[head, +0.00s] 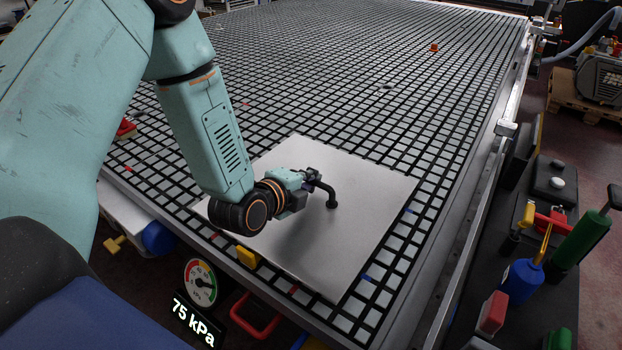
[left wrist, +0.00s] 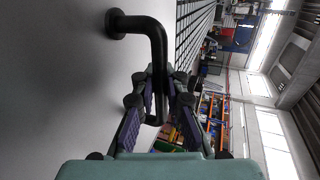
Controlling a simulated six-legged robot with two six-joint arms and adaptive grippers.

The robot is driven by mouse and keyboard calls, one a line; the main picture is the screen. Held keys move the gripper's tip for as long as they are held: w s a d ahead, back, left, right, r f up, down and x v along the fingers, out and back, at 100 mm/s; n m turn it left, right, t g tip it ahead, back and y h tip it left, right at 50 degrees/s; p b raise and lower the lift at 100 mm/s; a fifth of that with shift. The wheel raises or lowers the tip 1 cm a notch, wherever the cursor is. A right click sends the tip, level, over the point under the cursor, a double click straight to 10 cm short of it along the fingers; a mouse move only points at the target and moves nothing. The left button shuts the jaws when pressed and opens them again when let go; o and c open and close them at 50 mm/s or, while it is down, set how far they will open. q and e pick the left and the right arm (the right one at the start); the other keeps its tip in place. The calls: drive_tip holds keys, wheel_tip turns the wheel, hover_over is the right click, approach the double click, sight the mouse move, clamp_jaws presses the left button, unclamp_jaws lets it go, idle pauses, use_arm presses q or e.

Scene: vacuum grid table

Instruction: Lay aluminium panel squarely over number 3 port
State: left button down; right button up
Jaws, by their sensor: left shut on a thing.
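The aluminium panel (head: 365,205) is a plain grey square plate over the near end of the black grid. Its edges look roughly in line with the grid bars; I cannot tell whether it lies flat on them or hovers slightly. A black bent handle (head: 331,199) stands on its face. My left gripper (head: 312,181) is shut on this handle. In the left wrist view the fingers (left wrist: 160,92) close around the handle's bar (left wrist: 137,22), with the panel (left wrist: 50,85) filling the left side. No port numbered 3 is readable; the panel hides the grid beneath it.
A gauge (head: 201,283) with a 75 kPa readout (head: 194,321) sits at the near edge. A yellow block (head: 247,257) stands by the panel's near side. A small dark round spot (head: 387,88) and an orange piece (head: 434,47) are farther out. Tools crowd the right bench.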

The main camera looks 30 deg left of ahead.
use_arm(q)
drive_tip(key=shift+w+f+b, duration=0.1)
drive_tip(key=shift+f+b, duration=0.35)
drive_tip(key=shift+f, duration=0.1)
idle(0.4)
drive_tip(key=c, duration=1.4)
unclamp_jaws()
drive_tip(key=shift+o, duration=0.5)
drive_tip(key=shift+f, duration=0.2)
drive_tip(key=shift+v, duration=3.85)
drive_tip(key=shift+r, duration=0.15)
